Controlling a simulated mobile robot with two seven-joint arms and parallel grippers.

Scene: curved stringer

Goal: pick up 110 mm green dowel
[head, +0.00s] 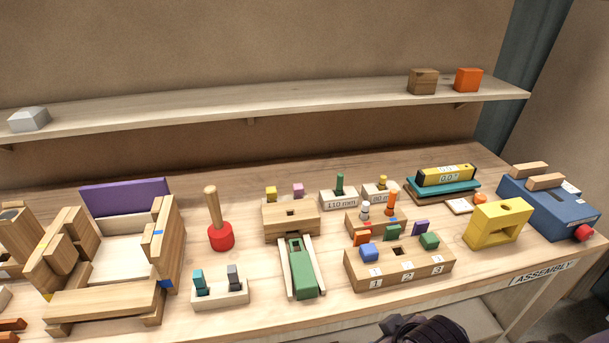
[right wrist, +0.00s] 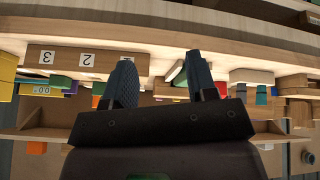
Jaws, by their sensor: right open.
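The green dowel (head: 340,184) stands upright in a pale block labelled 110 mm (head: 340,203), towards the back of the bench in the head view. I cannot make the dowel out in the right wrist view. My right gripper (right wrist: 160,58) is open, with nothing seen between its two dark fingers. It is in front of the bench edge, facing the block numbered 1, 2, 3, well short of the dowel. A dark part of my right arm shows at the bottom of the head view. My left gripper is not in view.
A second pale block with a yellow dowel (head: 383,182) stands just right of the green one. The numbered block (head: 400,270) and a wooden rack (head: 377,222) with grey and orange pegs stand in front. A wooden fixture (head: 291,219) is at left. A shelf (head: 250,107) runs behind, above.

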